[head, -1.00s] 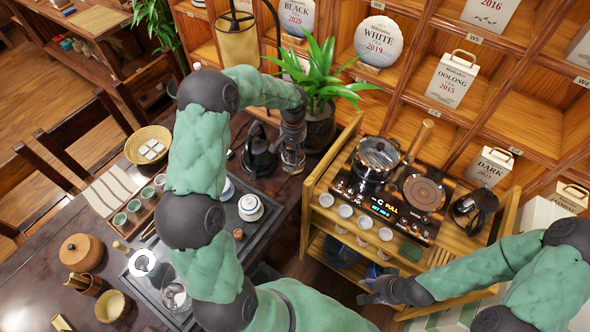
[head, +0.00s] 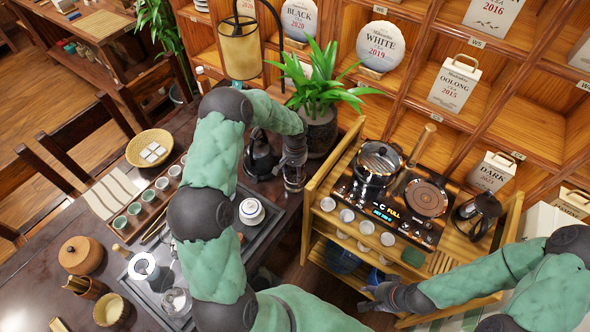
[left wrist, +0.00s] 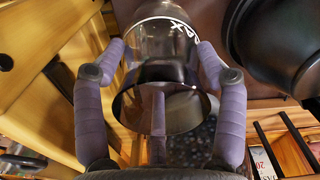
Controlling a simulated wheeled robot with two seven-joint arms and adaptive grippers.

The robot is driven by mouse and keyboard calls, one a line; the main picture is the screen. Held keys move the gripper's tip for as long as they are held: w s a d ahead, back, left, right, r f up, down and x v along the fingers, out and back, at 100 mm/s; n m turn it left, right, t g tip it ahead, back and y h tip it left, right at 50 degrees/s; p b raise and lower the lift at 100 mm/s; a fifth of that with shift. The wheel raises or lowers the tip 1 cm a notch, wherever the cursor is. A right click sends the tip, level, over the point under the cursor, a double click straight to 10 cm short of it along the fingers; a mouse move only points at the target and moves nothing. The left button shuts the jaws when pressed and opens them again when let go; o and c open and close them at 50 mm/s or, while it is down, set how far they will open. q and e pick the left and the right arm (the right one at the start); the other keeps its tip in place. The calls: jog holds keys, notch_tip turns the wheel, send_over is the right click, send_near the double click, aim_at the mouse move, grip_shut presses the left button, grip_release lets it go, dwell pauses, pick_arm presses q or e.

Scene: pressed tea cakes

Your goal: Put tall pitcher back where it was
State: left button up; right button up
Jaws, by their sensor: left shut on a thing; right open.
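The tall pitcher (left wrist: 160,90) is clear glass with a dark rim and a white mark. In the left wrist view it stands between the two purple fingers of my left gripper (left wrist: 157,60), which is shut on it. In the head view the left gripper (head: 294,178) is at the table's right edge, beside the dark kettle, and covers much of the pitcher (head: 293,187). I cannot tell whether the pitcher touches the table. My right gripper (head: 368,300) is open and empty, low beside the front of the wooden cart.
A black kettle (head: 260,160) stands just left of the left gripper, and a potted plant (head: 319,125) just behind it. The wooden cart (head: 318,190) with a stove and cups is to the right. A tea tray (head: 262,235) with a white lidded pot (head: 251,211) lies in front.

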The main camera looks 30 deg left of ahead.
pick_arm(q)
jog(key=o, duration=1.7)
jog(key=shift+f, duration=0.1)
notch_tip(320, 180, up, 12)
jog(key=p, duration=0.1)
jog(key=shift+s, duration=0.1)
